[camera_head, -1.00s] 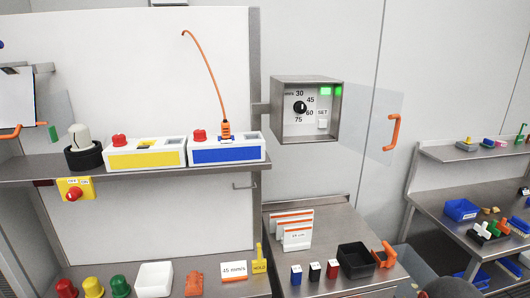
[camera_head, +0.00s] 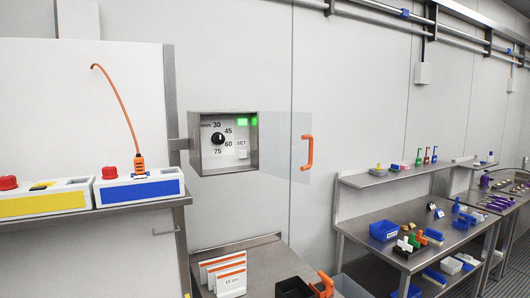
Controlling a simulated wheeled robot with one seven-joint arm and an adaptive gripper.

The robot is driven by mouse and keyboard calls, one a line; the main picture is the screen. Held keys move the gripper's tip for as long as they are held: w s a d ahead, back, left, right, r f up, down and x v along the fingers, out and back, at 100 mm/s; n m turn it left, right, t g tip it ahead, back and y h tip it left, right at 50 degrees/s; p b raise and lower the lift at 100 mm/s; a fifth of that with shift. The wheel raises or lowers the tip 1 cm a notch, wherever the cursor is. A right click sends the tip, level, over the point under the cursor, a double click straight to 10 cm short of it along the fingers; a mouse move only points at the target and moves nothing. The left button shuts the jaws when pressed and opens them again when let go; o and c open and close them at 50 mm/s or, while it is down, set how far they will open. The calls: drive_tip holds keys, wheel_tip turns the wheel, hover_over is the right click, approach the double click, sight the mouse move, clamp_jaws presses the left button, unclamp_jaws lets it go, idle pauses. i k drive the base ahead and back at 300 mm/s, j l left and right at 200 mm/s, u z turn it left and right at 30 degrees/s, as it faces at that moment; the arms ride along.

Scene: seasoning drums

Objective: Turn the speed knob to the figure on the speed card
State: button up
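The speed knob (camera_head: 218,139) is a round black knob inside a grey open-fronted box (camera_head: 256,160) on the wall. Figures 30, 45, 60 and 75 are printed around it, with "mm/s" at the upper left. The knob's pointer is too small to read surely. A white SET button (camera_head: 242,154) sits at the knob's lower right, and green lights (camera_head: 243,122) show above. A clear door (camera_head: 285,135) with an orange handle (camera_head: 307,152) stands open to the right. The speed card is out of view now. My gripper is not in view.
A shelf (camera_head: 150,204) at left holds a yellow-fronted unit (camera_head: 42,203) and a blue-fronted unit (camera_head: 140,190) with an orange cable (camera_head: 122,105). Below the box are a bench with white cards (camera_head: 223,275) and a black bin (camera_head: 294,288). Another bench (camera_head: 400,225) stands at right.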

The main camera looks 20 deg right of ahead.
sight(218, 138)
drive_tip(key=i+l+u, duration=0.1)
drive_tip(key=l+u, duration=0.15)
drive_tip(key=u, duration=0.15)
drive_tip(key=l+u, duration=0.2)
drive_tip(key=u, duration=0.25)
drive_tip(key=l+u, duration=0.5)
drive_tip(key=l, duration=0.35)
drive_tip(key=k+l, duration=0.1)
drive_tip(key=l, duration=0.35)
drive_tip(key=l+u, duration=0.15)
drive_tip(key=l, duration=0.3)
drive_tip(key=k+l+u, duration=0.1)
drive_tip(key=l, duration=0.35)
drive_tip(key=k+l+u, duration=0.1)
drive_tip(key=l, duration=0.35)
drive_tip(key=k+l, duration=0.2)
drive_tip(key=l, duration=0.2)
drive_tip(key=i+u, duration=0.05)
